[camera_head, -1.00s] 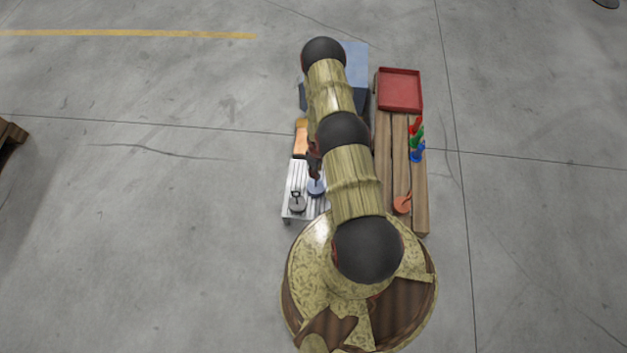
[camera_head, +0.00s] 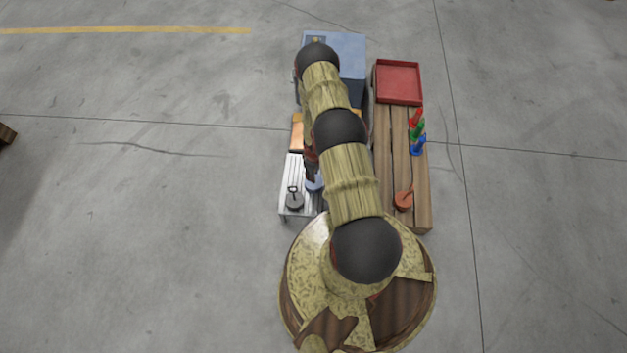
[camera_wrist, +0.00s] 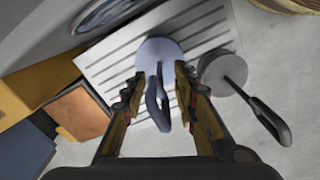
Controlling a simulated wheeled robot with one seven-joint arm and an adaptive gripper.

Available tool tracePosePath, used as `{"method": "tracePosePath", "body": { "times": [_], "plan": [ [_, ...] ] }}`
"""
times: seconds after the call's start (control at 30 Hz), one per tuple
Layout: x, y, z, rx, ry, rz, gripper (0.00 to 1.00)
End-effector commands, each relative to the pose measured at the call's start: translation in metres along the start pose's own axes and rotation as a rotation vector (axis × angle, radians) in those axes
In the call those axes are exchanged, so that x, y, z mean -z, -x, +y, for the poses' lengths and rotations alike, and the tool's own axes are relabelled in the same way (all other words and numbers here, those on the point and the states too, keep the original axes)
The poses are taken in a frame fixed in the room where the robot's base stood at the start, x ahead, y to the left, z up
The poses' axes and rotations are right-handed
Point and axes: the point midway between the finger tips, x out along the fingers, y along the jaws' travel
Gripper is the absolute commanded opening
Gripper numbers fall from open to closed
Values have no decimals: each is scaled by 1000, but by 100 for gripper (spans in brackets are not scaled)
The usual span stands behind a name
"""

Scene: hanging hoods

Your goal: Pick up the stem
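The likely stem is a blue-grey disc with an upright loop handle (camera_wrist: 158,98), standing on a white slatted rack (camera_wrist: 215,22) in the wrist view. In the head view its blue disc (camera_head: 314,184) shows only partly beside my arm. My gripper (camera_wrist: 160,80) is open, with one finger on each side of the loop handle. Gaps show between the handle and both fingers, so it holds nothing. In the head view my gripper (camera_head: 311,165) is mostly hidden by my arm. A dark grey disc with a handle (camera_wrist: 225,73) stands on the rack to the right.
A wooden bench (camera_head: 420,190) on the right bears a red tray (camera_head: 399,82), red, green and blue pieces (camera_head: 417,132) and an orange disc with a stem (camera_head: 403,199). A blue box (camera_head: 350,50) stands at the back. An orange-brown block (camera_head: 297,132) lies behind the rack.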

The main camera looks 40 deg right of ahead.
Motion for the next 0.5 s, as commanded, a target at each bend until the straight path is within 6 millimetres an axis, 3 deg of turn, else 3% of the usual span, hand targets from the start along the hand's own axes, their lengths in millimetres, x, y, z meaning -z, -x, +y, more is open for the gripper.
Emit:
{"method": "tracePosePath", "body": {
  "times": [0.2, 0.5],
  "plan": [
    [0, 1, 0, -1, 0, 0, 28],
    [0, 1, 0, 0, 0, 0, 11]
  ]
}}
